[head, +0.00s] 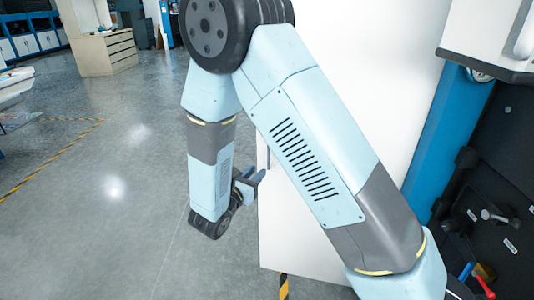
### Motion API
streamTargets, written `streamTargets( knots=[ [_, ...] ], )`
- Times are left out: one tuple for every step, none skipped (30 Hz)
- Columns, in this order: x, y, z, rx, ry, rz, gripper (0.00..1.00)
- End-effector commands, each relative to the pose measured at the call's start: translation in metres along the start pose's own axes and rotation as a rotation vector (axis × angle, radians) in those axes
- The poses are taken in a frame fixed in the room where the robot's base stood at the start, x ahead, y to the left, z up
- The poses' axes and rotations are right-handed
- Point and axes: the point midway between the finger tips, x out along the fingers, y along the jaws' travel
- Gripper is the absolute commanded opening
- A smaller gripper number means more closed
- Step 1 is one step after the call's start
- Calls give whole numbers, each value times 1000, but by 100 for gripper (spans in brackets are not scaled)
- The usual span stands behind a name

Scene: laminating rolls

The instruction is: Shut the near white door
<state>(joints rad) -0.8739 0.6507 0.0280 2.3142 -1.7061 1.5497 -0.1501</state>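The near white door (288,225) is a tall flat panel in the middle of the head view. It stands swung open, out from the blue frame (436,150) at right. My arm crosses in front of it and hides much of its face. My gripper (257,175) is low, beside the door's left edge. Its two small fingers point right toward the panel and look spread, with nothing seen between them. I cannot tell whether a finger touches the door.
A dark machine interior with knobs and red and blue handles (484,287) lies right of the blue frame. A white housing (480,38) juts out above. Open grey floor (110,200) lies left, with drawers (107,53) farther back.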

Motion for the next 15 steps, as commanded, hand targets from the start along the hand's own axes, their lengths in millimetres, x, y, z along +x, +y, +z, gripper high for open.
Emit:
streamTargets(
  knots=[
    [-5, 5, -6, -14, -5, 23, 30],
    [-7, 8, -7, -19, -8, 35, 30],
    [-9, 10, -9, -24, -11, 46, 30],
    [-9, 12, -10, -26, -12, 52, 30],
    [-9, 13, -10, -28, -13, 56, 30],
    [-8, 14, -11, -29, -14, 59, 30],
    [-6, 14, -11, -29, -14, 61, 30],
    [-4, 15, -11, -29, -14, 61, 30],
    [1, 15, -10, -28, -14, 61, 30],
    [4, 16, -10, -28, -15, 60, 30],
    [9, 16, -10, -28, -15, 60, 30],
    [15, 16, -10, -29, -15, 62, 30],
    [20, 17, -10, -29, -14, 61, 30],
    [25, 17, -10, -29, -14, 61, 30],
    [32, 18, -10, -29, -14, 62, 30]
  ],
)
